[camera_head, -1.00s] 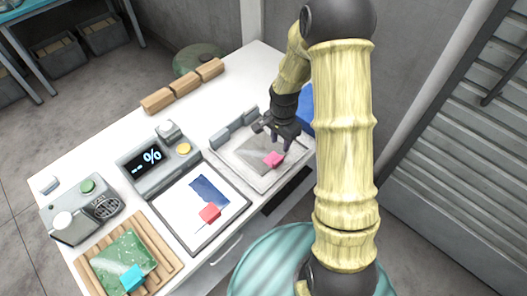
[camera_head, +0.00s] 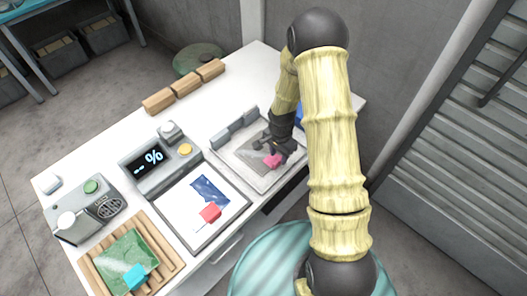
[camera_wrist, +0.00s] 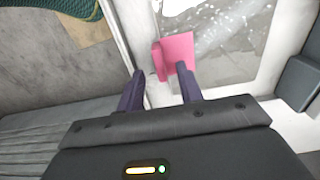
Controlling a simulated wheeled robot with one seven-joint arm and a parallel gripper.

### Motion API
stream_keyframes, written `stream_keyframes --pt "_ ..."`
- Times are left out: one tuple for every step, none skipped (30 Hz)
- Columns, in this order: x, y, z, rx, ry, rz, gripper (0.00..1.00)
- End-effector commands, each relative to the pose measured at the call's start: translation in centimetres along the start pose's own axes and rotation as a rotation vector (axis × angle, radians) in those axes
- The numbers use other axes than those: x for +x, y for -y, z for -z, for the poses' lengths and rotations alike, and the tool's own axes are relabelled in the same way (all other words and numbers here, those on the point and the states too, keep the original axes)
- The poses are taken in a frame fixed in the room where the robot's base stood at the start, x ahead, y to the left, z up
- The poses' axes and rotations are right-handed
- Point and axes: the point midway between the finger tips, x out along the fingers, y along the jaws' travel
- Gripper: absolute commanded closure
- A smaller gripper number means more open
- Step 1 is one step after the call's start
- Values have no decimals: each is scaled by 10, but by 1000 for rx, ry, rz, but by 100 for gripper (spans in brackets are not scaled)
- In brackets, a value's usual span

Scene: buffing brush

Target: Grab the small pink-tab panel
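The small pink-tab panel is a grey, glossy, speckled sheet (camera_wrist: 222,35) with a bright pink upright tab (camera_wrist: 178,52) at its edge. In the head view the pink tab (camera_head: 272,161) shows at the front of the light, framed tray (camera_head: 245,180), partly overlapped by my gripper. My gripper (camera_head: 277,150) is low over this tray, close to the tab. In the wrist view my gripper (camera_wrist: 160,84) is open, its two dark fingers apart with nothing between them. The tab is just beyond the fingertips, nearer the right finger. Whether that finger touches it, I cannot tell.
A blue panel with a red tab (camera_head: 210,213) lies on the white framed tray to the left. A green panel with a cyan tab (camera_head: 134,276) lies on a slatted wooden rack (camera_head: 160,237). A display box (camera_head: 151,160) and wooden blocks (camera_head: 187,88) stand farther back.

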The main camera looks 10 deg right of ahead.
Motion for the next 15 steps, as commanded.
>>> stream_keyframes --pt "6 -1 -1 -1 2 -4 64" --pt "10 -1 0 -2 2 -4 64" --pt "14 0 0 -2 1 -3 64" --pt "17 0 0 -1 1 -3 64" --pt "19 0 0 0 0 -2 64" --pt "20 0 0 0 0 -2 64" --pt "22 0 0 0 0 -1 64" --pt "22 0 0 0 0 -1 64" --pt "22 0 0 0 -1 0 64" --pt "22 0 0 0 -1 0 64" --pt "22 0 0 0 -1 0 64" --pt "22 0 0 0 -1 0 64" --pt "22 0 0 0 -1 0 64" --pt "22 0 0 0 -1 0 64" --pt "22 0 0 0 -1 0 64"
